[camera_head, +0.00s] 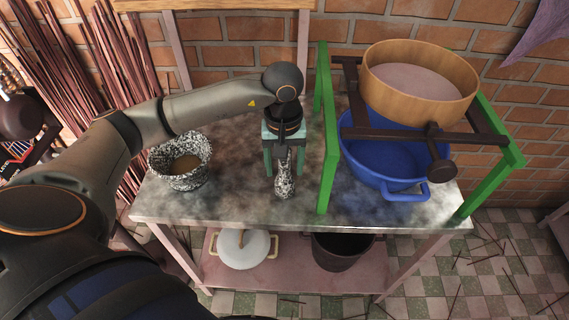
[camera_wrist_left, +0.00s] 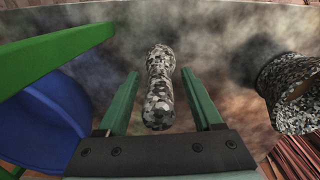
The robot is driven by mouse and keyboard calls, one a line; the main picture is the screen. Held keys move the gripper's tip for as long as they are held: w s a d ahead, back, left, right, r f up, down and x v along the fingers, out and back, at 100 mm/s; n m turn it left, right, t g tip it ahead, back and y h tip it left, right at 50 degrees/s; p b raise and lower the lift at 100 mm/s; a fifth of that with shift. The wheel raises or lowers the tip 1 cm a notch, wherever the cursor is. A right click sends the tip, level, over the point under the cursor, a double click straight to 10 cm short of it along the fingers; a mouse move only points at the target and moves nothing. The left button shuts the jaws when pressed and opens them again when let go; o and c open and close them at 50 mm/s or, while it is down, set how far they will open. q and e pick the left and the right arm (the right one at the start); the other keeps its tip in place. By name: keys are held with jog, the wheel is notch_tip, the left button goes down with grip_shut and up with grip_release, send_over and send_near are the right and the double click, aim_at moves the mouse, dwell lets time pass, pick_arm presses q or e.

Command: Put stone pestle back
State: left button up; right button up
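The speckled black-and-white stone pestle (camera_head: 285,180) appears to lie on the stone table top, one end toward the front edge. The speckled stone mortar (camera_head: 180,165) stands upright to its left, with brown stuff inside. My left gripper (camera_head: 283,160) points down over the pestle's back part, fingers apart. In the left wrist view the pestle (camera_wrist_left: 159,85) lies between and beyond the open green fingers (camera_wrist_left: 163,88), with gaps on both sides. The mortar (camera_wrist_left: 292,90) is at the right there. My right gripper is not in view.
A green frame (camera_head: 328,150) with dark bars holds a wooden sieve (camera_head: 425,85) above a blue basin (camera_head: 378,165), right of the gripper. A lidded white pot (camera_head: 243,250) and a dark bucket (camera_head: 340,252) are on the lower shelf. The table between mortar and pestle is clear.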

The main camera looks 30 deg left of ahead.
pick_arm(q)
jog(key=shift+r, duration=0.2)
notch_tip(320, 180, up, 12)
jog(key=shift+f, duration=0.1)
dwell(0.3)
jog(key=shift+s, duration=0.1)
dwell(0.4)
